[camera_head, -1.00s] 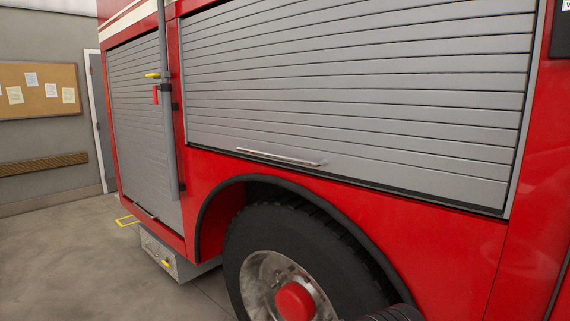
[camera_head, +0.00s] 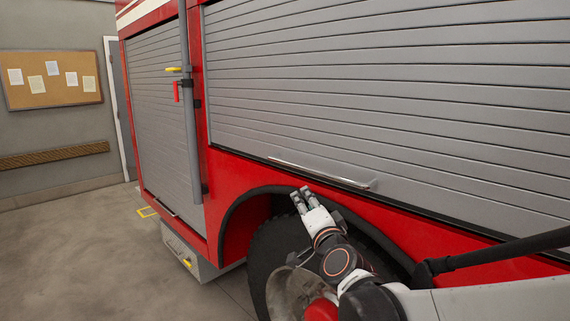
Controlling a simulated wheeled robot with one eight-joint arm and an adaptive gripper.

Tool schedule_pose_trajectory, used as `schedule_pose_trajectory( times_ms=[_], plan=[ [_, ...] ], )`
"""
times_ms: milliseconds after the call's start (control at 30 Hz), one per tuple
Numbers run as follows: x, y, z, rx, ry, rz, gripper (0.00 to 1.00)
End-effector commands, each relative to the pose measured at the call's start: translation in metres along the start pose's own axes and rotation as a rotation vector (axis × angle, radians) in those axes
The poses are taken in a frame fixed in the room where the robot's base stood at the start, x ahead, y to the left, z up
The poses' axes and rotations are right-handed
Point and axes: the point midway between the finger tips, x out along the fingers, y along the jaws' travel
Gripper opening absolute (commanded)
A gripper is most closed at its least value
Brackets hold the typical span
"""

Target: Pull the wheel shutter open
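The wheel shutter (camera_head: 400,110) is a grey slatted roller shutter above the truck's wheel. It is down, with its lower edge at the red body panel. Its handle, a thin silver bar (camera_head: 318,173), runs along the lower edge. My gripper (camera_head: 301,194) is just below the bar, in front of the wheel arch, pointing up and left. It appears apart from the bar, though the depth gap is hard to judge. Its two fingers look close together and hold nothing visible. Whether they are parted or shut is unclear at this size.
The wheel (camera_head: 270,245) and its black arch (camera_head: 235,205) lie behind and below my gripper. Left is another closed shutter (camera_head: 160,110) with a grey vertical pole (camera_head: 190,120). A low step box (camera_head: 185,255) juts out. The floor (camera_head: 80,250) at left is clear.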

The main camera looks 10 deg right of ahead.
Motion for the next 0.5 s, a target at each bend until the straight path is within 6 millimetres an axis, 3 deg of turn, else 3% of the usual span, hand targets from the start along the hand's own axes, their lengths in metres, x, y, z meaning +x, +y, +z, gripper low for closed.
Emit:
schedule_pose_trajectory(
  times_ms=[33,200,500],
  plan=[
    [0.011,-0.002,-0.008,0.059,0.045,-0.015,0.35],
    [0.029,0.006,-0.029,0.221,0.174,-0.045,0.35],
    [0.045,0.015,-0.04,0.295,0.237,-0.055,0.35]
  ],
)
